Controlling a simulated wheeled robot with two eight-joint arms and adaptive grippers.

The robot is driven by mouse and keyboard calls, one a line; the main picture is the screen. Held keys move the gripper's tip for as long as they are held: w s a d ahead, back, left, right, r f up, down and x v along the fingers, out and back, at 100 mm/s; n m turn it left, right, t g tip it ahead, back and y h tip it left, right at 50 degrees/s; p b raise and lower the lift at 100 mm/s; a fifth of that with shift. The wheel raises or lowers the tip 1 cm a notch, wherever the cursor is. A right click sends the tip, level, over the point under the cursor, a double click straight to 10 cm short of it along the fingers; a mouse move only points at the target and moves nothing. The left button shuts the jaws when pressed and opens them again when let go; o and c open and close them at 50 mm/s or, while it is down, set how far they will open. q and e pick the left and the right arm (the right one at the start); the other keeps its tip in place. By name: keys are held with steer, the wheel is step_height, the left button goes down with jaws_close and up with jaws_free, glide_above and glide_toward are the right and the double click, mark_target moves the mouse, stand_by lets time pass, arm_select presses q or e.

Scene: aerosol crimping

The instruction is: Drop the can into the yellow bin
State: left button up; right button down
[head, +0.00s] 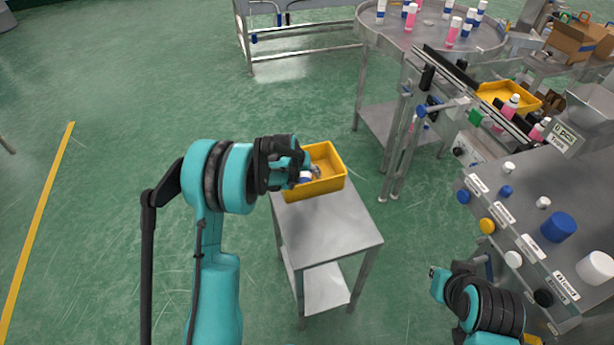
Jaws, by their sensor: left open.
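The yellow bin (330,184) sits on the far end of a small grey metal stand. My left gripper (302,168) is open over the bin's left side and hides part of its inside. A small white and blue can (305,177) shows at the bin, just below the gripper's fingers. I cannot tell whether it touches them or rests on the bin floor. My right gripper (437,281) is low at the lower right, away from the bin. Its fingers are too small to read.
The front of the metal stand (330,235) is bare. A conveyor machine with a control panel (535,225) stands on the right, with another yellow bin (515,94). A round table (425,32) with several pink and white cans is at the back. Green floor is open on the left.

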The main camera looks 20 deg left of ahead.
arm_select(q)
steer(key=s+d+p+v, duration=0.1)
steer(key=v, duration=0.8)
steer(key=s+d+f+p+v, duration=0.1)
steer(key=p+v, duration=0.1)
steer(key=v, duration=0.7)
steer(key=s+d+r+m+t, duration=0.1)
steer(key=s+d+r, duration=0.1)
steer(key=s, duration=1)
steer(key=s+d+r+m+t+y, duration=0.1)
steer(key=s+r, duration=0.3)
steer(key=s, duration=0.8)
steer(key=shift+s+d+m+y, duration=0.3)
steer(key=shift+s+d+m, duration=0.1)
steer(key=shift+d, duration=0.15)
steer(key=shift+c, duration=0.3)
